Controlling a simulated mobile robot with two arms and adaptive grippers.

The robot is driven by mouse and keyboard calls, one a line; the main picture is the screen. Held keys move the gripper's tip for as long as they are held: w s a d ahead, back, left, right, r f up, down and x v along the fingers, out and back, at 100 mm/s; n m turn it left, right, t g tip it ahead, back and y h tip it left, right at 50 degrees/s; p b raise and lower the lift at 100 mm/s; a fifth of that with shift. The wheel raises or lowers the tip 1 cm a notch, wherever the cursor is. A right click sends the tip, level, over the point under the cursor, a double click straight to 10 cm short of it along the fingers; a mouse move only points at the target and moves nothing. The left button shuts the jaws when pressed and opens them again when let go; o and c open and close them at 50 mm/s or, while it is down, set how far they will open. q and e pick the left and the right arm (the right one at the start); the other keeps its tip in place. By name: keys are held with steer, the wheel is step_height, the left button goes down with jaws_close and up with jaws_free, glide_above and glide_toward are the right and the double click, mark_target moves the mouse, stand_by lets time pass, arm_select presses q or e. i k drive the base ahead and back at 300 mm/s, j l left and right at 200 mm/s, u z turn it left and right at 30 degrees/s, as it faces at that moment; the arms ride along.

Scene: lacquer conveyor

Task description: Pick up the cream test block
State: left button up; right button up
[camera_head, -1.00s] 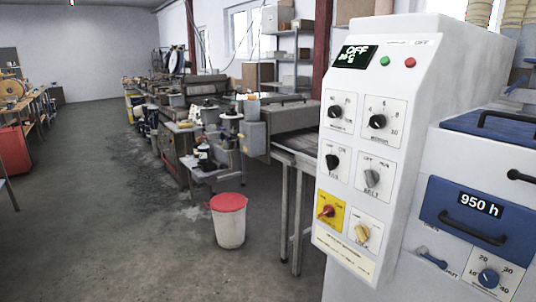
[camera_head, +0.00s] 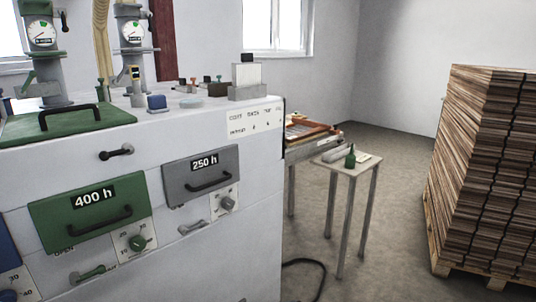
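Neither of my grippers is in view. I cannot tell for sure which thing is the cream test block. A pale upright block (camera_head: 246,76) with a dark top stands in a grey holder (camera_head: 250,92) at the right end of the white machine's top. A small side table (camera_head: 350,166) beyond the machine bears a green bottle (camera_head: 350,158), a long pale grey piece (camera_head: 334,154) and a small pale flat item, too small to make out.
The white machine (camera_head: 150,180) with a green drawer (camera_head: 92,205) and a grey drawer (camera_head: 202,175) fills the left. A tall stack of brown sheets (camera_head: 475,165) stands on a pallet at right. Open floor (camera_head: 385,235) lies between, with a dark cable near the machine.

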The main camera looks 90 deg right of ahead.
mark_target(364, 157)
steer(key=z, duration=3.5)
steer(key=i+l+z, duration=0.25)
steer(key=i, duration=0.7)
steer(key=i+z, duration=0.25)
steer(key=i, duration=0.75)
steer(key=i+l+u, duration=0.1)
steer(key=i+u, duration=0.3)
steer(key=i+l+u, duration=0.25)
steer(key=i+u, duration=0.15)
steer(key=i+l+u, duration=0.35)
steer(key=i+l, duration=0.05)
steer(key=i, duration=0.1)
